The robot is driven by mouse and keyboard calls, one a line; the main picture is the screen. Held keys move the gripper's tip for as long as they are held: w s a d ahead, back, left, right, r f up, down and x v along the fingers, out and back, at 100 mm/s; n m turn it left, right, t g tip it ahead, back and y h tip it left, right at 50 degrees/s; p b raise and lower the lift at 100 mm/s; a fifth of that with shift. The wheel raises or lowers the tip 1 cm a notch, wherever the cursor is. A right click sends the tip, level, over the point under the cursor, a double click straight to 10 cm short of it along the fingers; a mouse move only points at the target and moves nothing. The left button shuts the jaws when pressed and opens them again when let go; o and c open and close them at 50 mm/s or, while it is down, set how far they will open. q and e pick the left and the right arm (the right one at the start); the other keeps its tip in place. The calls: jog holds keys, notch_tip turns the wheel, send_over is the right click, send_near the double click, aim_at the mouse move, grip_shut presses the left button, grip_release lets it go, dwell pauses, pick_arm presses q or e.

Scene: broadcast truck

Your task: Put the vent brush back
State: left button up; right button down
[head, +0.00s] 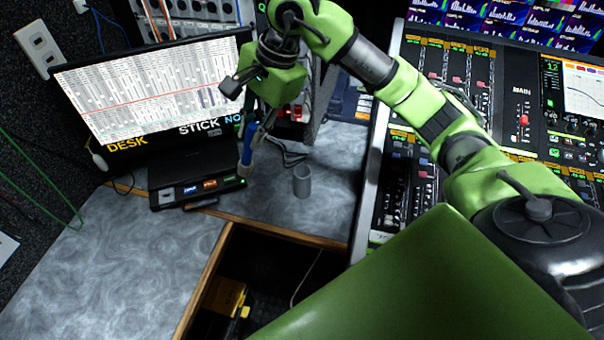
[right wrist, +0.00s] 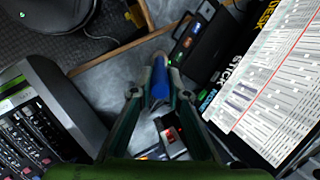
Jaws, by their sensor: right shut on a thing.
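The vent brush (head: 247,145), a slim thing with a blue body, hangs roughly upright from my right gripper (head: 254,124). The gripper is shut on its upper part, and the lower end is in front of the black desk unit. In the right wrist view the blue brush (right wrist: 160,80) sits between the two fingers (right wrist: 160,97). A small grey cylindrical cup (head: 302,181) stands on the grey worktop, to the right of the brush and apart from it. The inside of the cup is hard to see. My left gripper is not in view.
A black unit with lit buttons (head: 198,190) stands below the monitor (head: 150,95). The mixing console (head: 405,190) borders the worktop on the right. The worktop (head: 130,260) is clear at left; a dark opening with a yellow case (head: 228,297) lies below its wooden edge.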

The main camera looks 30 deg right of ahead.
jog(key=w+d+m+g+h+b, duration=0.1)
jog(key=d+m+g+h+b, duration=0.1)
jog(key=d+m, duration=0.8)
notch_tip(320, 180, down, 17)
jog(key=d+n+p, duration=0.2)
jog(key=n, duration=0.1)
jog(key=shift+w+d+r+n, duration=0.2)
jog(key=shift+d+n, duration=0.1)
jog(key=c, duration=2)
grip_release()
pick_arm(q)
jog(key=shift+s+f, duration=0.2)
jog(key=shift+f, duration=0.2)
pick_arm(e)
jog(key=shift+o, duration=0.2)
jog(key=shift+r, duration=0.15)
pick_arm(q)
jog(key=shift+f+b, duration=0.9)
jog(key=shift+b, duration=0.05)
pick_arm(e)
notch_tip(320, 180, up, 12)
jog(key=d, duration=0.1)
jog(key=shift+s+d, duration=0.2)
jog(key=shift+s, duration=0.05)
